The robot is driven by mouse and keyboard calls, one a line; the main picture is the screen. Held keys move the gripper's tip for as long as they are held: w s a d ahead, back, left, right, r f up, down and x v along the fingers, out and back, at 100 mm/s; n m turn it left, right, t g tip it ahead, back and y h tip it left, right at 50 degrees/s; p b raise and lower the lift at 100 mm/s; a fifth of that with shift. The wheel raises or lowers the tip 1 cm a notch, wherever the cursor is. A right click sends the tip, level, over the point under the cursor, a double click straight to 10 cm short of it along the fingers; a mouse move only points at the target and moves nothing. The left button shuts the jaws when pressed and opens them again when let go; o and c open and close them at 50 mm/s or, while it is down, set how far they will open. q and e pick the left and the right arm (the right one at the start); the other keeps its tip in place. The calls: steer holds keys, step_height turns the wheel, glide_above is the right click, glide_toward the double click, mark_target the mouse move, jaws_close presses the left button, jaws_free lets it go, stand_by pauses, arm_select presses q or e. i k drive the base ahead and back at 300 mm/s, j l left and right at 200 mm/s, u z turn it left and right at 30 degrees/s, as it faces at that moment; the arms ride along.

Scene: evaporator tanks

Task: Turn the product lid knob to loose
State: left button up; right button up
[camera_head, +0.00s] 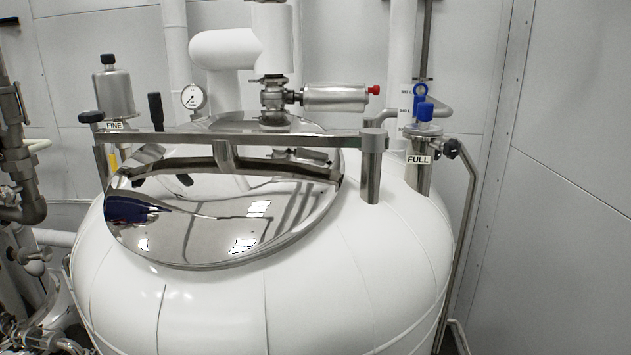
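The product lid (220,235) is a round, mirror-like metal lid lying shut on top of the white tank (380,270). A flat metal bar (290,139) runs across above it, from a post (371,170) on the right to the left side. A black knob (91,117) sits at the bar's left end. A black upright handle (155,108) stands behind the bar. I cannot tell for certain which of these is the lid knob, or how tight it is. Neither of my grippers is in view.
A metal canister (114,92) with a "FINE" label stands behind the bar's left end. Pipes (22,170) crowd the left edge.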

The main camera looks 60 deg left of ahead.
mark_target(92, 117)
steer(key=u, duration=0.5)
steer(key=k+u, duration=0.1)
steer(key=u, duration=0.4)
steer(key=l+u, duration=0.1)
steer(key=u, duration=0.35)
steer(key=k+u, duration=0.1)
steer(key=u, duration=0.9)
steer(key=j, duration=0.1)
